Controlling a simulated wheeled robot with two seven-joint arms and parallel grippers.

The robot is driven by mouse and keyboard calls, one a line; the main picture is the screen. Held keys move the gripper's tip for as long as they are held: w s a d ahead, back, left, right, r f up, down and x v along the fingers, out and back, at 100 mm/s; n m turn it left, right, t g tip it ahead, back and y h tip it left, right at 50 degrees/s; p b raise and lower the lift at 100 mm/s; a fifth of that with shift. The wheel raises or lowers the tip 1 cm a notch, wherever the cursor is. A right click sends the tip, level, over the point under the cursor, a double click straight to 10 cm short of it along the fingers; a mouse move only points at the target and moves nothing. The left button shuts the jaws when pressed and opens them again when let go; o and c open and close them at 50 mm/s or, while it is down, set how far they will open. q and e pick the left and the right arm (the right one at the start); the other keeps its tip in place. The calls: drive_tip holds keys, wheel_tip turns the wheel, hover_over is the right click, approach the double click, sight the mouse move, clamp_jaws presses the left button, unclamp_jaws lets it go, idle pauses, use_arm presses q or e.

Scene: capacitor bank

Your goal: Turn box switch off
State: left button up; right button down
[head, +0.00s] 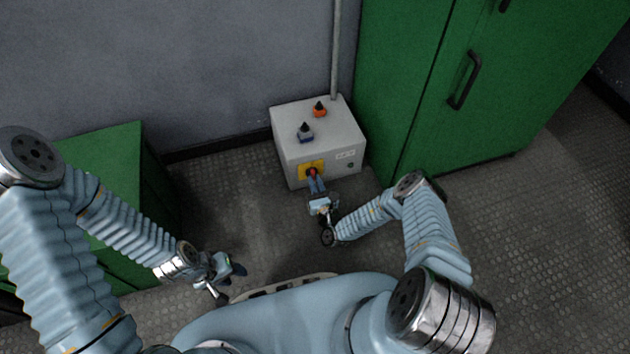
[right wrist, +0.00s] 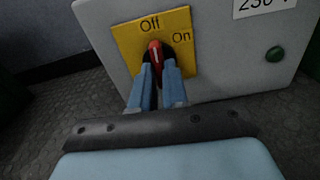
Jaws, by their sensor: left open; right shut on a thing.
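The grey switch box (head: 342,133) stands on the floor against the wall. On its front is a yellow plate (right wrist: 128,42) marked "Off" at the top and "On" to the right. A red rotary switch knob (right wrist: 155,55) sits on the plate; in the right wrist view its white line stands nearly upright, toward "Off". My right gripper (right wrist: 158,70) is shut on the knob, its fingertips on either side of it; it also shows in the head view (head: 314,182). My left gripper (head: 232,275) is open, low at the left, away from the box.
A green cabinet (head: 440,100) is close on the box's right. A lower green cabinet (head: 110,160) stands at the left. The floor between is clear.

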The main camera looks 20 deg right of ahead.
use_arm(q)
drive_tip(key=shift+r, duration=0.25)
use_arm(e)
drive_tip(key=shift+s+n, duration=0.1)
drive_tip(key=shift+n, duration=0.4)
drive_tip(key=c, duration=1.1)
unclamp_jaws()
drive_tip(key=shift+c, duration=0.2)
